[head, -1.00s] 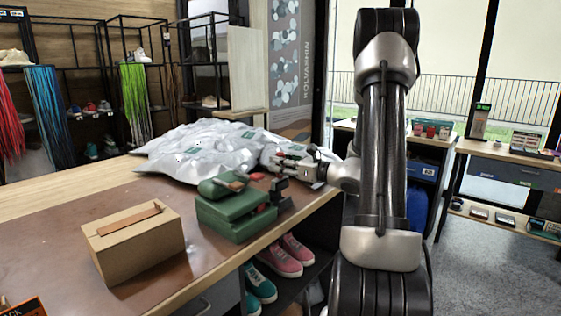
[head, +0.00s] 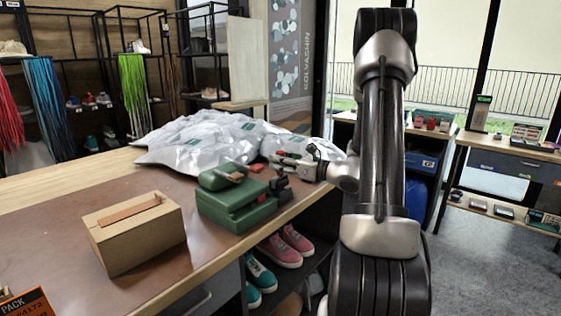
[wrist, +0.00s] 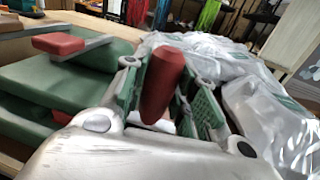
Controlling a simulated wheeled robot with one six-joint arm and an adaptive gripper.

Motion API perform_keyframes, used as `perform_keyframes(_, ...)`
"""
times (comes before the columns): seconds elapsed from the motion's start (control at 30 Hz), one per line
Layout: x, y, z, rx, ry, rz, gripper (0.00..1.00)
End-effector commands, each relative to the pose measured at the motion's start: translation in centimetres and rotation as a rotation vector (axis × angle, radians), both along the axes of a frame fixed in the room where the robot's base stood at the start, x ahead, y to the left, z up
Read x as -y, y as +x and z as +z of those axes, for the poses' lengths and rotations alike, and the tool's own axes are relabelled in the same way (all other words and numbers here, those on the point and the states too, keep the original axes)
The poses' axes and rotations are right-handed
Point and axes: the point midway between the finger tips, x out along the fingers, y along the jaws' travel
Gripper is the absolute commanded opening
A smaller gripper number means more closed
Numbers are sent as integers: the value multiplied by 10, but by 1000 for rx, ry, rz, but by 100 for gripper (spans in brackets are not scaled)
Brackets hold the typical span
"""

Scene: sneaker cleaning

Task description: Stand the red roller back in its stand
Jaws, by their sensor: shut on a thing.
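The red roller (wrist: 162,85) is a rounded, dark red cylinder in the wrist view. My gripper (wrist: 172,95) is shut on it, with the green-lined fingers on either side. The roller's lower end is partly hidden by the gripper. In the head view my gripper (head: 287,163) is just above the right side of a green device (head: 238,208) at the counter's edge. A small dark upright piece (head: 279,187) sits beside that device, below the gripper. I cannot tell for sure whether it is the roller's stand.
Silvery plastic bags (head: 205,140) lie just behind the gripper. A cardboard box (head: 135,238) stands at the left on the brown mat. Pink shoes (head: 284,250) and teal shoes sit on the shelf under the counter. The counter between box and device is clear.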

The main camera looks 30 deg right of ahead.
Motion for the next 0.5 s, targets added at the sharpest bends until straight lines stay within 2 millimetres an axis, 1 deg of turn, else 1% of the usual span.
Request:
perform_keyframes(0.27,0,0,-3,0,0,0,4)
perform_keyframes(0.5,0,0,-11,-1,2,0,4)
